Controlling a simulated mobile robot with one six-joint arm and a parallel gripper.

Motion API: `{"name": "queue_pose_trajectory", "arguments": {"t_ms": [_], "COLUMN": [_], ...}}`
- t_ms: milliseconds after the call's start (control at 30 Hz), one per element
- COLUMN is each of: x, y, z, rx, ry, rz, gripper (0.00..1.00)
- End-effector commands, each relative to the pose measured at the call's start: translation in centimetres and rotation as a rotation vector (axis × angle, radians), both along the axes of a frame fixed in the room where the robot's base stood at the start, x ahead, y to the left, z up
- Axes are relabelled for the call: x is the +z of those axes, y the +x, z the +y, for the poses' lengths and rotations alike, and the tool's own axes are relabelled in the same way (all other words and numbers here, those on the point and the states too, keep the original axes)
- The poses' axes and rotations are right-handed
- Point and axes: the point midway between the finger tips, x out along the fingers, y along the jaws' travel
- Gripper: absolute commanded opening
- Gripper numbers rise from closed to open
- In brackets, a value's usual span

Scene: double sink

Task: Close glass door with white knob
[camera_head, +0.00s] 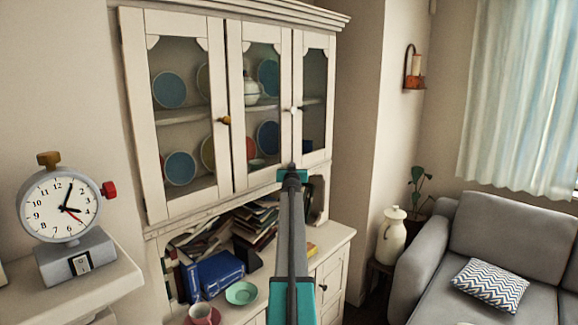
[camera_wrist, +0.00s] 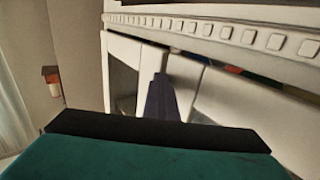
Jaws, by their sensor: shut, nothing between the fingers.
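The white cabinet (camera_head: 233,95) has three glass doors in the head view. A small white knob (camera_head: 293,109) sits by the seam between the middle glass door (camera_head: 235,75) and the right glass door (camera_head: 327,85). My gripper (camera_head: 291,172) is shut and empty, below this knob near the doors' lower edge. In the wrist view, which looks upside down, the dark gripper tip (camera_wrist: 161,80) lies in front of the seam between two doors. A dark gap with coloured bits shows along one door's edge, so that door appears slightly ajar. I cannot tell whether the tip touches it.
An orange knob (camera_head: 224,120) is on the left glass door (camera_head: 140,90). Books (camera_head: 215,275), a green bowl (camera_head: 241,293) and a pink cup (camera_head: 201,314) stand on the counter below. A clock-like scale (camera_head: 62,215) stands at left, a grey sofa (camera_head: 425,275) at right.

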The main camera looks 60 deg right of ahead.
Motion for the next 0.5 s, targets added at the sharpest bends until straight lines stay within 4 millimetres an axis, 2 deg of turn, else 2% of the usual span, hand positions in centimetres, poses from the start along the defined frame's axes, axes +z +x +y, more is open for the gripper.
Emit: {"name": "queue_pose_trajectory", "arguments": {"t_ms": [500], "x": [0.46], "y": [-0.27], "z": [-0.43], "rx": [-0.002], "ry": [-0.008], "rz": [-0.004], "gripper": [0.0]}}
